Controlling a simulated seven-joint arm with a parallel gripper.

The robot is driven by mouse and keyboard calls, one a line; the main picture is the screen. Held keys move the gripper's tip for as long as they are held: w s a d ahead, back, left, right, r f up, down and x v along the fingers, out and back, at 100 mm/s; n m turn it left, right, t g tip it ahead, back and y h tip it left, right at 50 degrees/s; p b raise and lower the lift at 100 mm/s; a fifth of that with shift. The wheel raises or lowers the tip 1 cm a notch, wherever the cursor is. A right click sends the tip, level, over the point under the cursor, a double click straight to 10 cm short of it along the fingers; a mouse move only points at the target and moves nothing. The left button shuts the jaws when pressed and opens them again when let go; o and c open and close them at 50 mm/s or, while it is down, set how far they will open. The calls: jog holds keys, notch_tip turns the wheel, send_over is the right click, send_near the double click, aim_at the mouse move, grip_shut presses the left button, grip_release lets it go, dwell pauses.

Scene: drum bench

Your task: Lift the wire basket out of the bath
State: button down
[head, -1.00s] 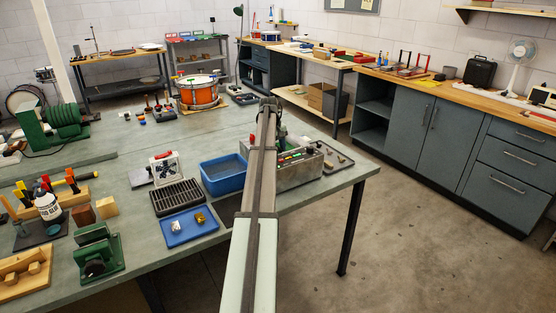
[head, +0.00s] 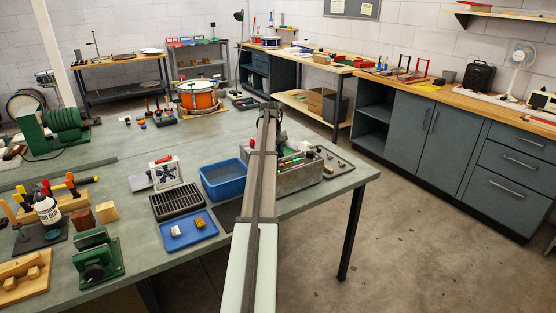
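A grey metal box with coloured controls (head: 298,176) stands near the bench's right end, and appears to be the bath. My raised arm crosses in front of its left part. A wire basket cannot be made out; that part of the box is hidden behind my arm. An open blue tub (head: 224,183) stands just left of my arm. My gripper cannot be seen; only the long arm links show, running up the middle of the view and over the bench. Whether it holds anything is hidden.
A blue tray (head: 188,234) with two small blocks lies in front of a dark slotted rack (head: 177,202). A small fan unit (head: 170,172) stands behind the rack. An orange drum (head: 197,99) stands farther back. Bare bench lies between the drum and the tub.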

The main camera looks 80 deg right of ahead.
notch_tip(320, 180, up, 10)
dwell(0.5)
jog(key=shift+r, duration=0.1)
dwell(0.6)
